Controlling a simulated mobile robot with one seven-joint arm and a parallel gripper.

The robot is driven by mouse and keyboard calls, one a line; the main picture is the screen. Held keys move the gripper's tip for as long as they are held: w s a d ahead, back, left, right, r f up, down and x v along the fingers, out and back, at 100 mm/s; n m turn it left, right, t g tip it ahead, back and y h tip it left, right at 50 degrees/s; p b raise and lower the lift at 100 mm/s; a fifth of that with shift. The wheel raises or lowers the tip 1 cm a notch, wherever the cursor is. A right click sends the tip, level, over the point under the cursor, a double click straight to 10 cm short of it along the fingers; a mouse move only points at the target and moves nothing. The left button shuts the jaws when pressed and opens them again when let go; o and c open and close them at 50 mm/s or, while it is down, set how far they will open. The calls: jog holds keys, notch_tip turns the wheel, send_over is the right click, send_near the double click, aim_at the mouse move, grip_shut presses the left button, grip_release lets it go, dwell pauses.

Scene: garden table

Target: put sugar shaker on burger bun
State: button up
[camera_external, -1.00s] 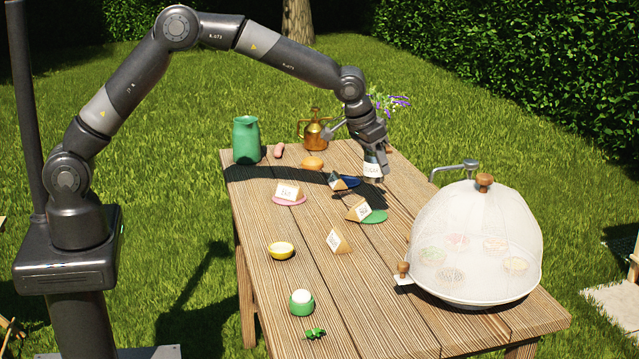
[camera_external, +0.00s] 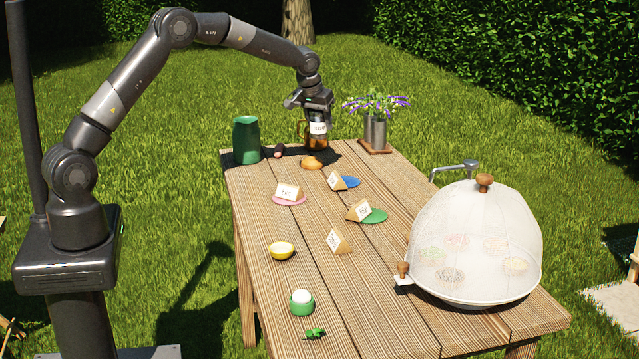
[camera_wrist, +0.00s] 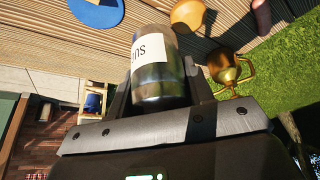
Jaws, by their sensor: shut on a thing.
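My gripper (camera_external: 318,112) is shut on the sugar shaker (camera_external: 318,128), a small cylinder with a white label. It is held above the far end of the table. In the wrist view the shaker (camera_wrist: 160,75) shows its glassy, metallic body and part of the label between the fingers. The burger bun (camera_external: 312,162), a small orange-brown round, lies on the table just below and slightly left of the shaker in the external view. The bun also shows at the top of the wrist view (camera_wrist: 187,15). The shaker and bun appear apart.
A green jug (camera_external: 246,140) and a sausage (camera_external: 278,151) stand left of the bun. A brass mister (camera_wrist: 230,67) is close behind the shaker. A flower pot (camera_external: 375,132) stands at right.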

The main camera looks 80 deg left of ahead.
jog(key=a+f, duration=0.1)
jog(key=a, duration=0.2)
jog(key=a+f, duration=0.2)
jog(key=a, duration=0.1)
jog(key=a+f, duration=0.2)
jog(key=a, duration=0.1)
jog(key=shift+w+f, duration=0.15)
jog(key=shift+f, duration=2.05)
jog(key=o, duration=1.1)
jog(key=shift+f, duration=0.15)
jog(key=shift+c, duration=0.2)
jog(key=v, duration=1.2)
jog(key=shift+r, duration=0.2)
